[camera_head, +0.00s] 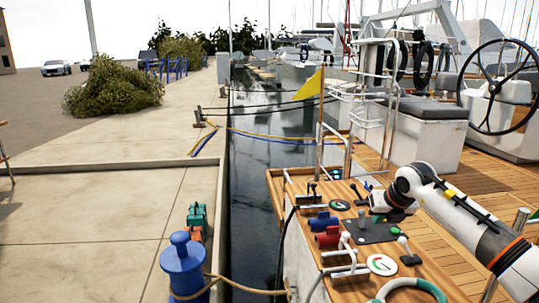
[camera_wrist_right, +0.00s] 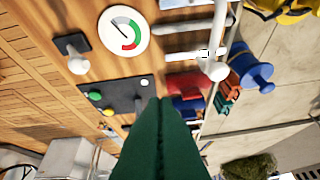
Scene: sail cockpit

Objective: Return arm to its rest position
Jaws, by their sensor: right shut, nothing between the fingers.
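My right arm (camera_head: 470,215) comes in from the right in the head view and reaches over the wooden control console (camera_head: 455,285). My right gripper (camera_head: 375,217) is above a black control plate (camera_head: 368,236) on the console. In the right wrist view its green fingers (camera_wrist_right: 160,105) are together, with nothing between them. Their tips appear over the edge of the plate (camera_wrist_right: 122,92) beside a red handle (camera_wrist_right: 188,84). I cannot tell whether they touch anything. My left gripper is not in view.
The console carries a round gauge (camera_head: 382,264), a white lever (camera_head: 346,246), a red handle (camera_head: 328,237) and a blue handle (camera_head: 322,221). A blue bollard (camera_head: 184,262) stands on the quay. A steering wheel (camera_head: 497,87) is behind right. Deck planks (camera_head: 500,178) lie open at right.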

